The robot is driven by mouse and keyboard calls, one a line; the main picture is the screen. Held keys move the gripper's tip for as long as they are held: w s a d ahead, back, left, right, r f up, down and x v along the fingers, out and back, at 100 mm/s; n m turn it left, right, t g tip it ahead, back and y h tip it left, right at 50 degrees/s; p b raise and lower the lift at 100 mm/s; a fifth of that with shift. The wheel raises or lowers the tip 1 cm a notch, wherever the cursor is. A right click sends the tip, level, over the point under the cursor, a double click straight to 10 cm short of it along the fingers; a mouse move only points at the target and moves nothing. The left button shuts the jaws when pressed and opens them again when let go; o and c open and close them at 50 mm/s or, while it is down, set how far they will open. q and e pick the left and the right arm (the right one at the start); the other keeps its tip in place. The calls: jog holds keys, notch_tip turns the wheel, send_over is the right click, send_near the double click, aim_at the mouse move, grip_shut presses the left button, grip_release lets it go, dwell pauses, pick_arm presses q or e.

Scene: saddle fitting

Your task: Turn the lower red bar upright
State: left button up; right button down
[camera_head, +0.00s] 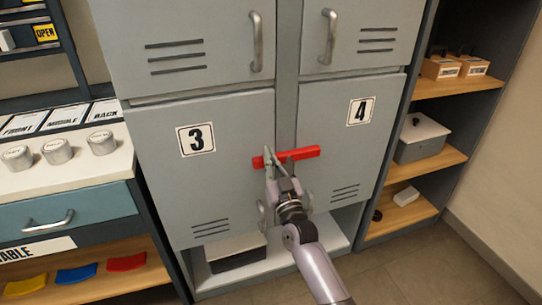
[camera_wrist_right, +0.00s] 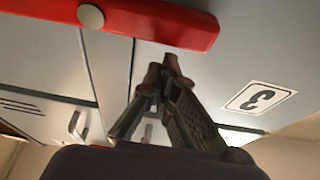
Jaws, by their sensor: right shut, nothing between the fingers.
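One red bar (camera_head: 303,153) lies nearly level across the gap between lower doors 3 and 4 of the grey locker, its right end slightly higher. In the right wrist view the red bar (camera_wrist_right: 150,22) crosses the top, with a round metal pivot (camera_wrist_right: 91,16) on it. My right gripper (camera_head: 268,156) is shut and empty, its tips overlapping the bar's left part in the head view. In the wrist view a gap shows between the fingertips (camera_wrist_right: 164,66) and the bar. I cannot tell whether they touch. My left gripper is not in view.
Door 3 (camera_head: 230,190) and door 4 (camera_head: 350,145) are closed, with metal handles low beside my gripper. A counter with tins (camera_head: 58,151) stands left. An open shelf with boxes (camera_head: 422,138) stands right. A bin (camera_head: 235,252) sits below door 3.

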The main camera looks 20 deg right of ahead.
aim_at(263, 165)
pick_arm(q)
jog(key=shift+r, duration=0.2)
pick_arm(e)
jog(key=shift+f, duration=0.15)
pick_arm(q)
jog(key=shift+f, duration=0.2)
pick_arm(e)
jog(key=shift+a+f+n, duration=0.1)
jog(key=shift+f+n, duration=0.1)
jog(key=shift+n, duration=0.3)
